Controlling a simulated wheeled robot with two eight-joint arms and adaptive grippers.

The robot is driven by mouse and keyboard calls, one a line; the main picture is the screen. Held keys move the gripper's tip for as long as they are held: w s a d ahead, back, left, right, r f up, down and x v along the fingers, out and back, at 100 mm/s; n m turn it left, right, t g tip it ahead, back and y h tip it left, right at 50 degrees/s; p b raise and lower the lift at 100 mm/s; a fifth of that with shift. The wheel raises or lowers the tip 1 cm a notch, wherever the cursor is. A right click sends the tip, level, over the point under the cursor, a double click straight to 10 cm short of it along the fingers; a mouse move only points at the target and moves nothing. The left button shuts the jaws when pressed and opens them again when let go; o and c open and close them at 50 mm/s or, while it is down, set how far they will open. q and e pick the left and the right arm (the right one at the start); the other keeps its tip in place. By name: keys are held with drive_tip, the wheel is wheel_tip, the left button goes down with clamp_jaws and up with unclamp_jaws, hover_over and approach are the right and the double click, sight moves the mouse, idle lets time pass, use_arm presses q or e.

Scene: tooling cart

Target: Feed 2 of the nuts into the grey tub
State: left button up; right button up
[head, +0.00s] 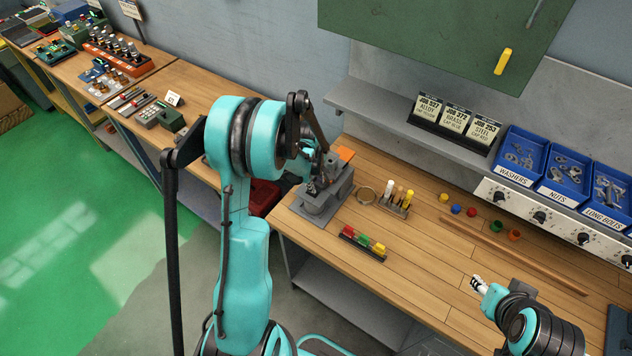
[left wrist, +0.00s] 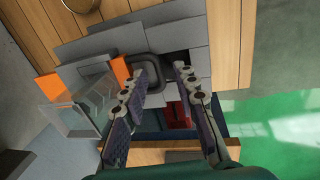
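A blue bin labelled NUTS (head: 563,172) holds grey metal nuts at the back right of the bench. No label marks a grey tub. A grey block-like fixture (head: 322,203) stands at the bench's left end, and the left wrist view shows a small rounded-square grey tub or recess (left wrist: 160,66) on it. My left gripper (head: 313,186) is over this fixture. In the left wrist view its fingers (left wrist: 163,76) are apart with nothing visibly held. My right gripper (head: 477,284) is above the bench's front right, apart from the bins; its fingers are too small to read.
Blue bins of washers (head: 528,151) and long bolts (head: 607,193) flank the nuts. Several small coloured pieces (head: 471,211) lie mid-bench behind a long wooden strip (head: 515,257). A rack of coloured blocks (head: 362,243) sits near the front edge. The front middle is clear.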

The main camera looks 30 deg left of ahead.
use_arm(q)
clamp_jaws()
drive_tip(key=s+b, duration=0.2)
drive_tip(key=s, duration=0.7)
drive_tip(key=shift+s+a, duration=0.3)
drive_tip(key=shift+a, duration=0.05)
unclamp_jaws()
wheel_tip(320, 180, up, 12)
drive_tip(key=s, duration=0.2)
drive_tip(key=shift+a, duration=0.15)
